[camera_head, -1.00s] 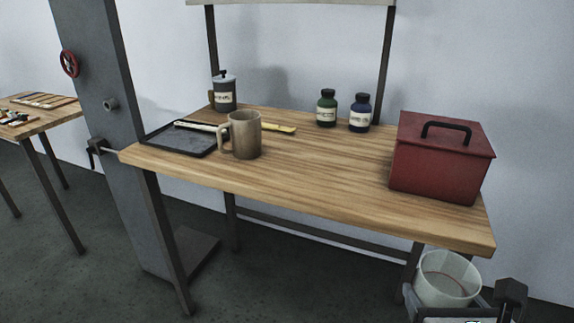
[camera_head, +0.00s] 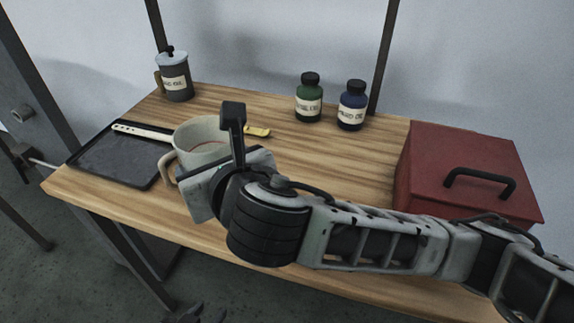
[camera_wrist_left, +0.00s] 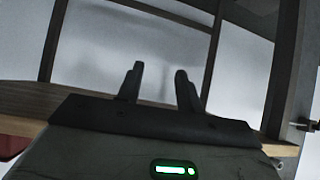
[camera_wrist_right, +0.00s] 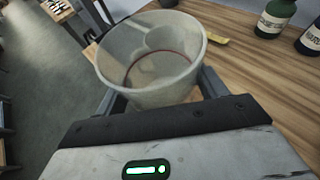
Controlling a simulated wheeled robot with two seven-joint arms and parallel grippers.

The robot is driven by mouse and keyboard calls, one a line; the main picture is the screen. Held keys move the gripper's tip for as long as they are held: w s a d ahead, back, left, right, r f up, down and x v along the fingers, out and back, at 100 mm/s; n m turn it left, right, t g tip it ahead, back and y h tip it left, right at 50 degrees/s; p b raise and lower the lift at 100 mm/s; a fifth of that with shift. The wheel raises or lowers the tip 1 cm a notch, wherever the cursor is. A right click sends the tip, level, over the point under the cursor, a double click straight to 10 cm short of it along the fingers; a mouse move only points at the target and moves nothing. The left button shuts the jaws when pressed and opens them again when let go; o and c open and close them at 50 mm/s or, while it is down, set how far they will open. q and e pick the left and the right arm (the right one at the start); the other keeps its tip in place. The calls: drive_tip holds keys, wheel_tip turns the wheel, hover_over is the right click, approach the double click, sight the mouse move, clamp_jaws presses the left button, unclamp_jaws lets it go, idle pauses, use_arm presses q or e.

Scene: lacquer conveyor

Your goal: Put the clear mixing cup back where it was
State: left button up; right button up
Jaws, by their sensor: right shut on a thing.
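The clear mixing cup (camera_head: 205,135), translucent with a red line, is in my right gripper (camera_wrist_right: 158,92). The right arm reaches in from the right in the head view. In the right wrist view the cup (camera_wrist_right: 145,65) sits upright or slightly tilted between the two fingers. In the head view it overlaps the brown mug, whose handle (camera_head: 168,168) shows at its left; most of the mug is hidden. I cannot tell the cup's height over the table. My left gripper (camera_wrist_left: 157,82) has its fingers apart with nothing between them; dark tips show at the head view's bottom edge.
On the wooden table (camera_head: 340,165) are a black tray (camera_head: 110,165) with a light stick (camera_head: 140,130), a lidded grey can (camera_head: 175,82), a green bottle (camera_head: 309,98), a blue bottle (camera_head: 352,105) and a red box (camera_head: 460,165). The middle stretch before the bottles is clear.

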drive_tip(key=w+d+f, duration=0.2)
drive_tip(key=d+f, duration=0.1)
drive_tip(key=w+d+f+b, duration=0.1)
drive_tip(key=w+d+f, duration=0.1)
drive_tip(key=w+d, duration=0.1)
drive_tip(key=w+d+f+b, duration=0.1)
drive_tip(key=w+d+f, duration=0.1)
drive_tip(key=d+f, duration=0.1)
drive_tip(key=shift+w+d+f, duration=0.15)
drive_tip(key=shift+d+f, duration=0.2)
drive_tip(key=shift+d, duration=0.2)
drive_tip(key=shift+w+d+f, duration=0.1)
drive_tip(key=shift+w+d+f+b, duration=0.15)
drive_tip(key=shift+f+b, duration=0.15)
drive_tip(key=shift+b, duration=0.2)
wheel_tip(320, 180, down, 2)
drive_tip(key=b, duration=0.3)
drive_tip(key=shift+d+f, duration=0.15)
drive_tip(key=shift+w+f+b, duration=0.1)
drive_tip(key=shift+f+b, duration=0.4)
drive_tip(key=shift+b, duration=0.3)
use_arm(q)
drive_tip(key=f, duration=0.1)
drive_tip(key=d+f, duration=0.1)
drive_tip(key=f, duration=0.1)
drive_tip(key=shift+d+f+h, duration=0.2)
drive_tip(key=shift+d+h, duration=0.1)
use_arm(e)
drive_tip(key=shift+r, duration=0.1)
